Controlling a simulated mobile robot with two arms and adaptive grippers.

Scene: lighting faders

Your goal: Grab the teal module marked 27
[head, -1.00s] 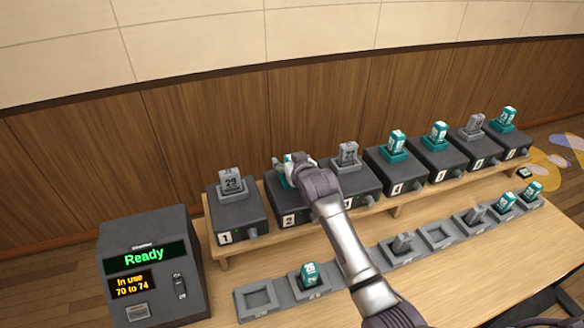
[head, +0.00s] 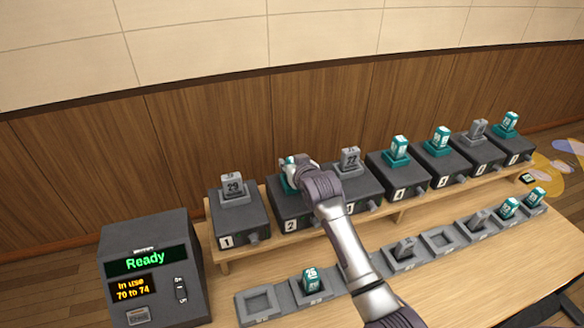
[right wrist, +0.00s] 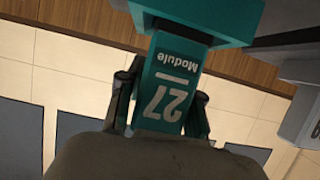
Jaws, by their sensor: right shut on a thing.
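The teal module marked 27 (right wrist: 168,88) fills the middle of the right wrist view, its label upside down there. My right gripper (right wrist: 165,100) is shut on it, one finger on each side. The far end of the module meets a teal socket (right wrist: 205,15); I cannot tell how deep it sits. In the head view my right gripper (head: 298,172) is at box 2 (head: 290,210), and mostly hides the module and its socket. My left gripper is not in view.
Numbered boxes with grey and teal modules stand along the shelf, box 1 (head: 238,215) to the left. In front lies a row of trays, with an empty one (head: 258,302) at left. A console (head: 150,270) reading "Ready" stands at far left.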

